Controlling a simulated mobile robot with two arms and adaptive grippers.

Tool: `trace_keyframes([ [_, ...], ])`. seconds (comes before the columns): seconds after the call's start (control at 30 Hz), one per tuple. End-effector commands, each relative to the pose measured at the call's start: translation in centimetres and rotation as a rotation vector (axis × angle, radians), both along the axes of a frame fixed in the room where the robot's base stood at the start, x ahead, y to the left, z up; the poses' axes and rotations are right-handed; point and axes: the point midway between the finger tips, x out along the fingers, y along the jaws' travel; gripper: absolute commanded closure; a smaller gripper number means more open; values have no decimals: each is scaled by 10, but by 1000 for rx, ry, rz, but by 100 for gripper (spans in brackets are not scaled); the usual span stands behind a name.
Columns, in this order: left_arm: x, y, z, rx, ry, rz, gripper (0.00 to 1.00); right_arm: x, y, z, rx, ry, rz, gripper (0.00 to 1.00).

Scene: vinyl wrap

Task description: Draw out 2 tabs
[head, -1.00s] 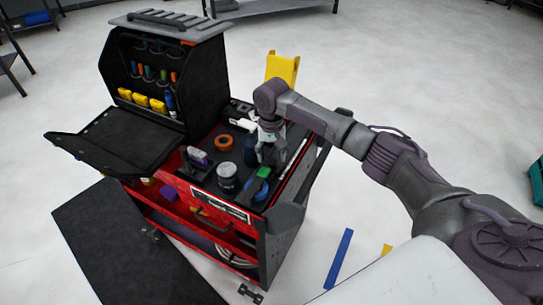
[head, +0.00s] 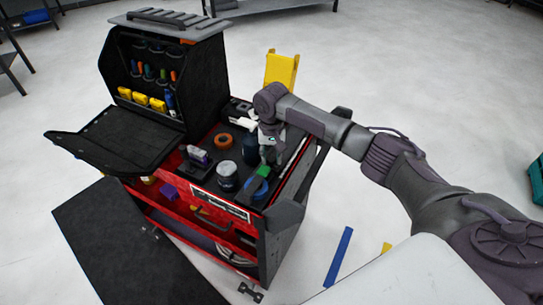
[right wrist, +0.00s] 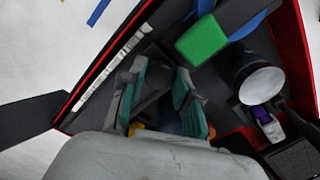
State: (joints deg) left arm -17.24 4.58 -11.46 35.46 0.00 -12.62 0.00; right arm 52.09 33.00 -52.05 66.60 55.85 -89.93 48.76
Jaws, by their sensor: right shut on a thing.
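My right gripper (head: 268,160) points down over the black top of the red tool cart (head: 222,210). In the right wrist view its two teal-padded fingers (right wrist: 159,72) stand either side of a dark thing (right wrist: 155,84), on which they are shut. That thing is mostly hidden and I cannot tell what it is. A green block (right wrist: 202,41) lies just beyond the fingertips, with a blue piece (right wrist: 254,20) beside it. The green block also shows in the head view (head: 263,171). I cannot make out any tabs for sure. My left gripper is not in view.
A dark jar with a pale lid (right wrist: 262,84) stands near the green block. An orange ring (head: 223,141) and a purple-and-white tool (head: 198,157) lie further left on the cart. A yellow stand (head: 282,68) is behind; the floor around is mostly clear.

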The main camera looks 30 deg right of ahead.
Motion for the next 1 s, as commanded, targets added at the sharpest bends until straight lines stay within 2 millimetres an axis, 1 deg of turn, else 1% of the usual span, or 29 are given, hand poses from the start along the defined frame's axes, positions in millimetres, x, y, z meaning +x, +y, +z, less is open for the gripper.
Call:
trace_keyframes([
  [0.1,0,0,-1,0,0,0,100,1,-2,0,0,-1,-1,100],
  [0.17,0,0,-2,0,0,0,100,5,-6,0,0,-1,-3,100],
  [0.4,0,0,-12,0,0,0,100,32,-43,-1,1,-3,-7,100],
  [0.5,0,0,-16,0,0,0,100,41,-55,0,1,-4,-6,100],
  [0.6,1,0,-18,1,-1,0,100,45,-63,0,1,-3,-4,100],
  [0.97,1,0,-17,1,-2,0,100,46,-65,1,2,-1,2,100],
  [1.0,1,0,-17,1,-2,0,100,46,-65,1,2,-1,2,65],
])
